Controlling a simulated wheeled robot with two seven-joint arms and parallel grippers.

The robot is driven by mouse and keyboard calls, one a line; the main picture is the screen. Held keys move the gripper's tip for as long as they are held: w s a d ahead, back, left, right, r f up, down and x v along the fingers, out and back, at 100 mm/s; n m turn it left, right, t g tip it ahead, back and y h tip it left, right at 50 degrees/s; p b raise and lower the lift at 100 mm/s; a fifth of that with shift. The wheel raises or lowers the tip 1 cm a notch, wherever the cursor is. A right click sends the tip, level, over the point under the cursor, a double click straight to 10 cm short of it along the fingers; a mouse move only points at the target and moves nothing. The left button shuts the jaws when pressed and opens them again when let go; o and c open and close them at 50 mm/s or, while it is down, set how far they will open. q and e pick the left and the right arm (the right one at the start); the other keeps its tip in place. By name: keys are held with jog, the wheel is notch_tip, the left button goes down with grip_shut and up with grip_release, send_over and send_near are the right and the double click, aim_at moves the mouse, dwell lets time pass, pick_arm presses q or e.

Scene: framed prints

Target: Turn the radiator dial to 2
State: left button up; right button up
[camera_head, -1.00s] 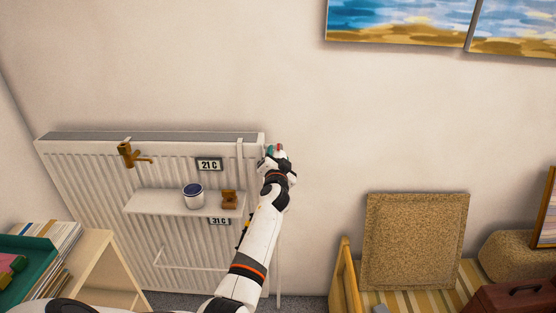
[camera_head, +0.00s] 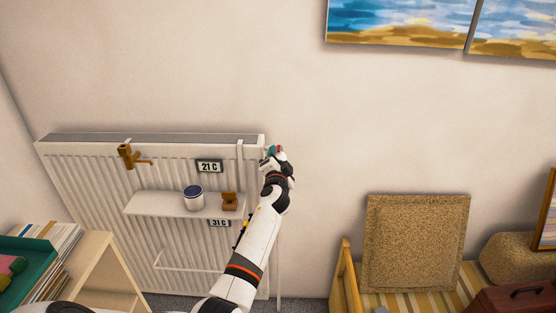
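The white ribbed radiator (camera_head: 85,185) stands against the wall at the left. The radiator dial cannot be made out; the gripper and wrist cover that spot. Whether the fingers are open or shut does not show. My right gripper is not in view.
A small shelf (camera_head: 160,207) on the radiator holds a blue-topped tin (camera_head: 193,197) and a small brown object (camera_head: 229,201). Signs read 21 C (camera_head: 209,166) and 31 C (camera_head: 219,223). A brass tap-like piece (camera_head: 128,156) hangs at left. A cork board (camera_head: 415,240) leans at right.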

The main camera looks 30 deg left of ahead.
pick_arm(q)
jog(key=o, duration=0.4)
jog(key=shift+w+a, duration=0.1)
jog(key=v, duration=1.2)
